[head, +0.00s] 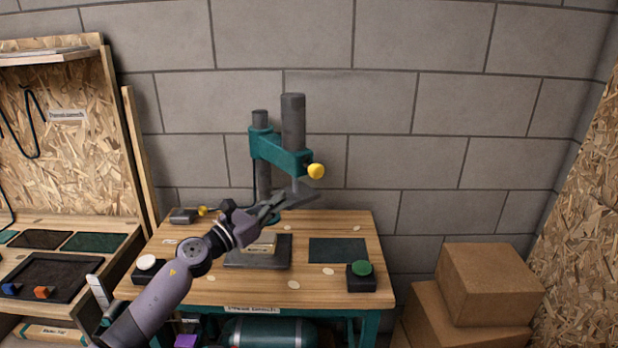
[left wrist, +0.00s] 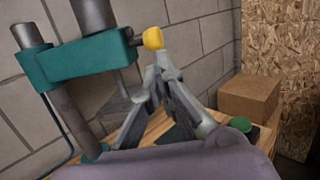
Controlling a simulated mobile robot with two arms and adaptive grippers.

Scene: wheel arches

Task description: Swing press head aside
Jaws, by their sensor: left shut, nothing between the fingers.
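The press head (head: 280,153) is a teal arm on a dark column (head: 262,180), with a thick dark cylinder (head: 293,122) and a yellow knob (head: 316,171) at its right end. A flat dark plate (head: 306,195) hangs under it, above the press base (head: 276,260). My left gripper (head: 284,197) is shut and empty, below the teal arm, beside the plate. In the left wrist view its fingertips (left wrist: 162,66) meet just below the yellow knob (left wrist: 153,38); I cannot tell whether they touch. The teal head (left wrist: 80,60) fills the upper left there. My right gripper is not in view.
A beige block (head: 262,245) lies on the base, partly behind my arm. The bench (head: 325,285) also holds a dark mat (head: 338,251), a green button box (head: 361,277) and a white button box (head: 148,265). Cardboard boxes (head: 488,283) stand at right; a block wall is behind.

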